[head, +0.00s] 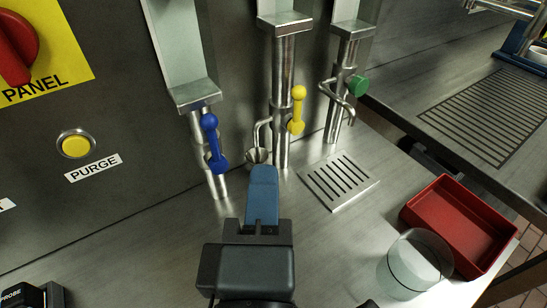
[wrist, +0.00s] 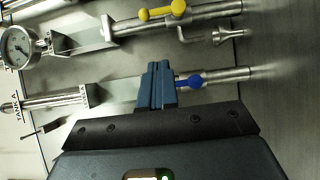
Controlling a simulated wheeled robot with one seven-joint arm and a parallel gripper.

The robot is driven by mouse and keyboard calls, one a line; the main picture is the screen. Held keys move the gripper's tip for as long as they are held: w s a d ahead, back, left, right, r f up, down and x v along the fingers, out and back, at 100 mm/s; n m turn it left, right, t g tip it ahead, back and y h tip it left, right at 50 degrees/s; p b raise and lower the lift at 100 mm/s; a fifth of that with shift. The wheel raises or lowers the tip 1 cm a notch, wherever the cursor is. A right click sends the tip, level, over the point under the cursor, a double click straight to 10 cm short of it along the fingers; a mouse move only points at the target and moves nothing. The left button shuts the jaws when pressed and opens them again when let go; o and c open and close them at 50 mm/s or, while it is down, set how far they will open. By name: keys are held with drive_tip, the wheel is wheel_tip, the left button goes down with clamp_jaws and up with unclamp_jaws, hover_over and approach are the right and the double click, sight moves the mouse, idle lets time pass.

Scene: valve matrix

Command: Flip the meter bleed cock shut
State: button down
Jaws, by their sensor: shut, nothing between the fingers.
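Three cocks sit on vertical pipes: a blue-handled one (head: 214,143), a yellow-handled one (head: 297,110) and a green-handled one (head: 358,86). The blue and yellow levers lie roughly along their pipes; the green knob sticks out sideways. I see no readable label marking which is the meter bleed cock. My gripper (head: 262,172) is shut and empty, in front of and below the yellow cock and right of the blue one. In the wrist view its fingers (wrist: 158,67) overlap the blue lever (wrist: 188,81) and hide part of it; contact cannot be told. The yellow lever (wrist: 163,12) is clear of them.
A round gauge (wrist: 18,47) is on the yellow cock's line. A drain grate (head: 338,181), red tray (head: 463,223) and glass beaker (head: 414,265) are to the right. A yellow PURGE button (head: 76,145) is left.

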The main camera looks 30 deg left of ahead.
sight(297, 111)
drive_tip(key=shift+w+d+p+x, duration=0.25)
drive_tip(key=shift+d+x, duration=0.2)
drive_tip(key=shift+x, duration=1.45)
drive_tip(key=shift+w+d+p+x, duration=0.15)
drive_tip(key=shift+d+p+x, duration=0.2)
drive_tip(key=shift+x, duration=1.6)
drive_tip(key=shift+w+d+p+x, duration=0.2)
drive_tip(key=shift+d+x, duration=0.3)
drive_tip(key=shift+x, duration=1.4)
drive_tip(key=shift+r, duration=0.15)
